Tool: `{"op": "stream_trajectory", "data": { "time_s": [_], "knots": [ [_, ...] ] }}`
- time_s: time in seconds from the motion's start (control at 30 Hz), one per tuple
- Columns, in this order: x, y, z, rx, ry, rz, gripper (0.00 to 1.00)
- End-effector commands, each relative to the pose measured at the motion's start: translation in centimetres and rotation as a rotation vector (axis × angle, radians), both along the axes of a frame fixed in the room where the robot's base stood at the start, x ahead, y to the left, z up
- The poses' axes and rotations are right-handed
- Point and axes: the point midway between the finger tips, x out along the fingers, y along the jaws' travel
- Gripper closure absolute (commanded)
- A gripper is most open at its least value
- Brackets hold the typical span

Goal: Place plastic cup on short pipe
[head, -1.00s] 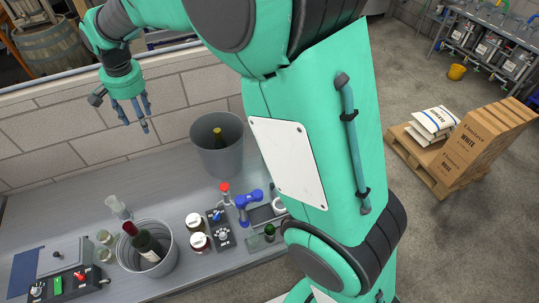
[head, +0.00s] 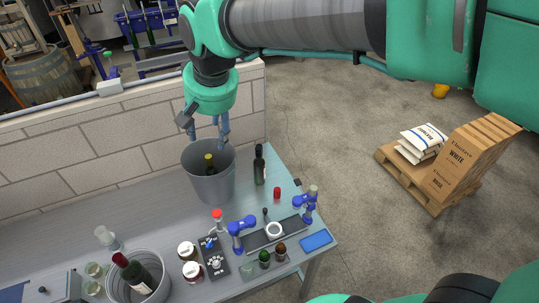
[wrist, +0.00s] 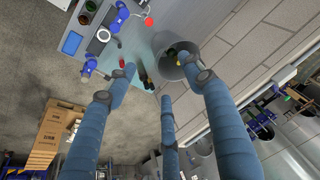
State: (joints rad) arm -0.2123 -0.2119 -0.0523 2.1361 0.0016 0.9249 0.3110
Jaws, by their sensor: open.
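My gripper (head: 208,128) is open and empty, its fingers pointing down above the table's back edge near the grey bucket. In the wrist view its three fingers (wrist: 158,82) are spread apart with nothing between them. A white ring (head: 274,230), which looks like the short pipe, stands on a dark plate at the right of the table. A small clear vessel (head: 247,268), perhaps the plastic cup, is at the front edge, left of the small green bottle. It is small and faint, so I cannot be sure. My gripper is well apart from both.
A grey bucket (head: 208,184) with a bottle inside stands below my gripper. A dark bottle (head: 259,165) stands to its right. Blue clamps (head: 240,232), a black control box (head: 214,259) and jars (head: 187,250) crowd the front. The table's back left is clear.

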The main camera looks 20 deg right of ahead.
Motion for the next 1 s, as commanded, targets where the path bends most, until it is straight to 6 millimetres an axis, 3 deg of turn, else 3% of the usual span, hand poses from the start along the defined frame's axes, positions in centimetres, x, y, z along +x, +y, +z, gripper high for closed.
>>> {"op": "stream_trajectory", "data": {
  "time_s": [0.33,0.7,1.0],
  "knots": [
    [-8.2,-5.4,0.2,-0.034,-0.068,0.027,0.48],
    [-16.2,-9.4,-1.8,-0.083,-0.131,0.056,0.48],
    [-19.6,-10.7,-3.4,-0.109,-0.157,0.071,0.48]
  ]
}}
